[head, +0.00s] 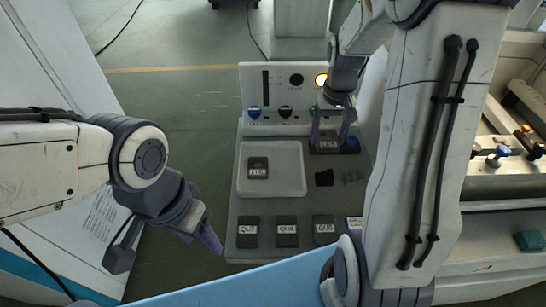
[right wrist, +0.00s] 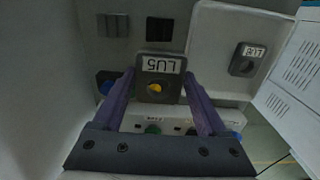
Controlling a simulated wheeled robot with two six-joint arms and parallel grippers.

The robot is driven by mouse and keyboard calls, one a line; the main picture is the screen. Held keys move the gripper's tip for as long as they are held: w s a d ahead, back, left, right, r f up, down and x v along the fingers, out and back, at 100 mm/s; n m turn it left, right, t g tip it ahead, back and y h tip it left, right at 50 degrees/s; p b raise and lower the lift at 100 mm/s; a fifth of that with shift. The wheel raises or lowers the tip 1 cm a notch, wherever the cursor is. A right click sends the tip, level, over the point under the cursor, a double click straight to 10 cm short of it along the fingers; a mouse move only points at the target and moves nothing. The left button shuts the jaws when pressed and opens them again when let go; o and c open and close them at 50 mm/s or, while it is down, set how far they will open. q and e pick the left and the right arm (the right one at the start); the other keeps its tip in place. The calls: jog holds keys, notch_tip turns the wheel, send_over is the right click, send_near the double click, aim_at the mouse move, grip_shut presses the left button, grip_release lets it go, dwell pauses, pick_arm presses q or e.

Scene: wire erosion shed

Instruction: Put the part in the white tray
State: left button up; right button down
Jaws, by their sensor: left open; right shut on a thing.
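A dark grey part (head: 325,143) with a white label is between the purple fingers of my right gripper (head: 330,133), over the back right of the grey board. In the right wrist view the part (right wrist: 160,66) shows its label and a yellow spot, with a finger on each side; my right gripper (right wrist: 158,80) is shut on it. The white tray (head: 288,186) lies left of it, with a similar labelled part (head: 258,168) inside. My left gripper (head: 205,238) is open and empty, left of the board.
More labelled dark parts, such as one at the left (head: 248,232), stand along the board's (head: 232,215) front. A panel (head: 262,78) with knobs and a lit lamp (head: 321,80) stands behind. Black slots (head: 324,178) lie right of the tray. The tray's right half is clear.

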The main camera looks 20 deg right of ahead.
jog(key=p, duration=0.3)
send_over(285, 170)
notch_tip(285, 170, down, 6)
jog(key=shift+f, duration=0.25)
notch_tip(285, 170, down, 3)
jog(key=shift+f+p, duration=0.1)
jog(key=shift+p, duration=0.2)
jog(key=shift+f, duration=0.3)
jog(key=shift+f, duration=0.15)
jog(key=shift+c, duration=1)
grip_release()
